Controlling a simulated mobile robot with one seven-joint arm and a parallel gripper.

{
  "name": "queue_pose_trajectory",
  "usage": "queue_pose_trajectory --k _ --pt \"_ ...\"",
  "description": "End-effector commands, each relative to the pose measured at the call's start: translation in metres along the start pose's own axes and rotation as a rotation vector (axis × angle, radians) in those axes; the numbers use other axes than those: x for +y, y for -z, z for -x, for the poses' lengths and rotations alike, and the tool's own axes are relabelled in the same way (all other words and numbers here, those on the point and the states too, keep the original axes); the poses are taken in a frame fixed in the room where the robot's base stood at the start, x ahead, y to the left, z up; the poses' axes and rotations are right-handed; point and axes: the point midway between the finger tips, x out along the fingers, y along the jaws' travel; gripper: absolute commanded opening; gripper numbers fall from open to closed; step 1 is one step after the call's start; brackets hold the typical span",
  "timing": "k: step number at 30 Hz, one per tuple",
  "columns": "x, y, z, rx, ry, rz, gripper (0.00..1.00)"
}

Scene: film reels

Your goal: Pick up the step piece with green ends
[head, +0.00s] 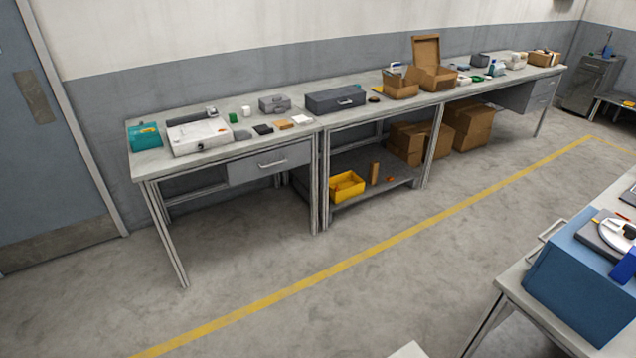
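I cannot make out a step piece with green ends for certain; things on the benches are small at this distance. A small green item (233,117) stands on the left part of the long workbench (215,150), beside a small white one (246,111). Another small green item (477,79) lies on the right part of the bench, near the open cardboard box. A teal box (145,136) sits at the bench's left end. My gripper is not in view.
A yellow bin (346,186) stands on the lower shelf, with cardboard boxes (407,142) to its right. A blue case (580,277) sits on a nearer table at the lower right. The floor (330,270) along the yellow line is clear. A grey door (45,140) is at left.

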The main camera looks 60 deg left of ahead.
Motion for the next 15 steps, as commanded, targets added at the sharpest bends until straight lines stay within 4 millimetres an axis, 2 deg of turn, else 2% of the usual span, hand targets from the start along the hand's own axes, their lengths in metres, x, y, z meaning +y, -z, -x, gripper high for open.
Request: queue_pose_trajectory --k 1,6,15 --pt "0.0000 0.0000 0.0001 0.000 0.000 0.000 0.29" --pt "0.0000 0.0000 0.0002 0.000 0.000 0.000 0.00" --pt "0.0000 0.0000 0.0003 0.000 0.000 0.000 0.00"
